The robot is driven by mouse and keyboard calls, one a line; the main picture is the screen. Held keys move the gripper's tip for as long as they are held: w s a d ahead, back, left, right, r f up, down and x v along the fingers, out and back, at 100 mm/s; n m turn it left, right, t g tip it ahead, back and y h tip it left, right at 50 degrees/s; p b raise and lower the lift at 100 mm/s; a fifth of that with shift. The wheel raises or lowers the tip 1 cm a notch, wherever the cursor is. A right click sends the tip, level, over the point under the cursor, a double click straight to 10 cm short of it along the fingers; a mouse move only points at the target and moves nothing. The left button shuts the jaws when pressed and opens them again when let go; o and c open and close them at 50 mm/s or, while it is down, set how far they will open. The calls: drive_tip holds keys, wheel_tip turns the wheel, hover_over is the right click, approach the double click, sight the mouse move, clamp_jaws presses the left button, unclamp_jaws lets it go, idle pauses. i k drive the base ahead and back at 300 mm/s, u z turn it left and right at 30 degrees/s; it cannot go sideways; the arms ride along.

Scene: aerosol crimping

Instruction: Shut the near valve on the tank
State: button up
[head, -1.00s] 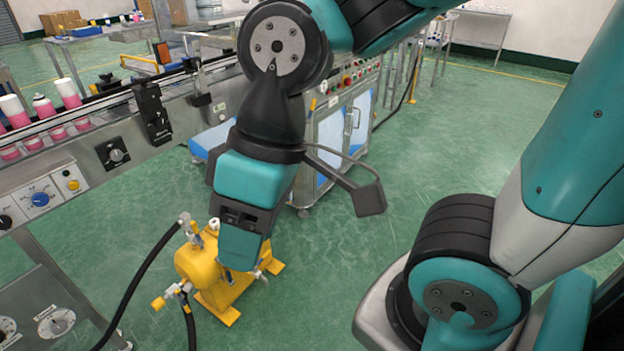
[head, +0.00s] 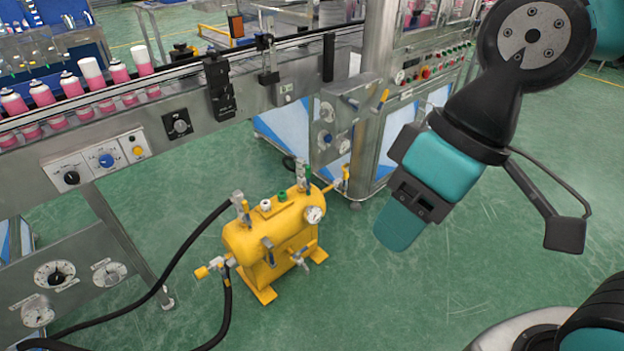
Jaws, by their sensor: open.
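The yellow tank (head: 268,242) stands on feet on the green floor, left of my gripper. A valve with a yellow handle (head: 207,269) sticks out at its lower left, by a black hose. Another yellow handle (head: 340,181) is at its far right. A small tap (head: 302,257) is on its front, and a round gauge (head: 314,215) is at its upper right. My gripper (head: 398,236) is open and points down, right of the tank and apart from it. Nothing shows in it, though its fingers overlap in this view.
A conveyor with pink cans (head: 119,72) runs behind the tank. Its control panel with dials (head: 75,288) is at the left. Black hoses (head: 165,285) curve from the tank to the lower left. A steel cabinet (head: 345,110) stands behind. Floor in front of the tank is clear.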

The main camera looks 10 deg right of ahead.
sight(306, 185)
drive_tip(key=k, duration=0.35)
drive_tip(key=z, duration=0.9)
drive_tip(key=i, duration=1.35)
drive_tip(key=u, duration=0.75)
